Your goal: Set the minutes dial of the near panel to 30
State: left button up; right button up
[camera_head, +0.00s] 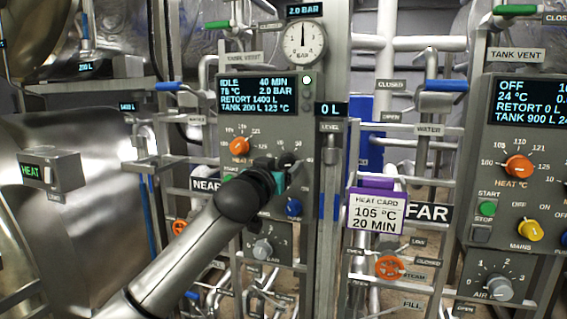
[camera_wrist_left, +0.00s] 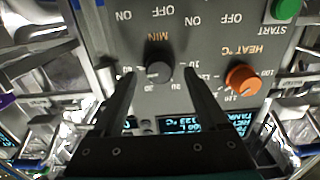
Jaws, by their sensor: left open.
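The near panel (camera_head: 217,133) has a screen (camera_head: 256,95) reading IDLE, 40 MIN. Its minutes dial is a dark grey round knob (camera_wrist_left: 158,72) under the MIN label, upside down in the left wrist view; in the head view my gripper largely covers it. My left gripper (camera_head: 284,163) is at the panel front. In the left wrist view its open fingers (camera_wrist_left: 158,80) reach to either side of the knob, with a gap visible on both sides. I cannot tell whether they touch it or where its pointer stands. My right gripper is not in view.
The orange heat dial (camera_head: 239,147) is close beside the minutes dial. A blue knob (camera_head: 293,207) and a grey knob (camera_head: 262,249) are lower on the panel. A heat card (camera_head: 376,212) reads 105 °C, 20 MIN. The far panel (camera_head: 546,150) is at the right.

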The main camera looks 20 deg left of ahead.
pick_arm(q)
jog(key=shift+w, duration=0.8)
grip_shut()
